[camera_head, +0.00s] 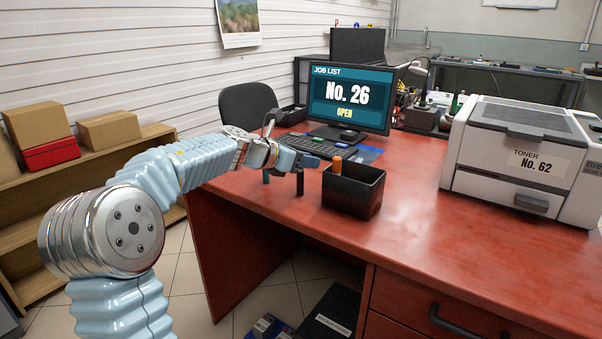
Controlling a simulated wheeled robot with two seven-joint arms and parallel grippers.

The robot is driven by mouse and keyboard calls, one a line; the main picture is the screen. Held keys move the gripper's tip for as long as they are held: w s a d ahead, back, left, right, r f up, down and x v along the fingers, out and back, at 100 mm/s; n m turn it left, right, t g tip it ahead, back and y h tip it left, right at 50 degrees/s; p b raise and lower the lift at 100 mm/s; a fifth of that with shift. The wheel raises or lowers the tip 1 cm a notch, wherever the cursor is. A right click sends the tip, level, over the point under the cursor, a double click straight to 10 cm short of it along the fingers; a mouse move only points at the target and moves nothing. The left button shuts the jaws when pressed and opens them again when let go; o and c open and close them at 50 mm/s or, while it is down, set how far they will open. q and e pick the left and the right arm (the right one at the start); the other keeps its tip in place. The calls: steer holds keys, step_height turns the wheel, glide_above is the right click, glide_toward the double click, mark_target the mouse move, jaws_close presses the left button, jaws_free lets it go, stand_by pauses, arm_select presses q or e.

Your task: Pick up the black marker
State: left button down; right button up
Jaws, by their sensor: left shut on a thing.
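My left gripper (300,171) reaches over the red desk from the left, just left of a black open-topped box (353,192). It is shut on a slim dark upright piece, which looks like the black marker (300,186). The marker is small here, and the gripper hides its upper part. I cannot tell whether its lower end touches the desk. An orange-topped item (337,165) stands up inside the box at its back left. My right gripper is not in view.
A monitor (350,98) and keyboard (317,146) stand behind the gripper. A grey-and-white printer (515,160) stands on the right of the red desk (430,218). The desktop between box and printer is clear. A dark chair (246,105) is behind the desk.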

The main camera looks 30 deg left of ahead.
arm_select(q)
steer(key=shift+r, duration=0.1)
steer(key=s+d+r+p, duration=0.1)
steer(key=s+d+r, duration=0.7)
steer(key=s+r, duration=0.3)
steer(key=shift+d+r+p, duration=0.25)
steer(key=shift+r+p, duration=0.1)
steer(key=shift+r, duration=0.55)
steer(key=shift+s, duration=0.1)
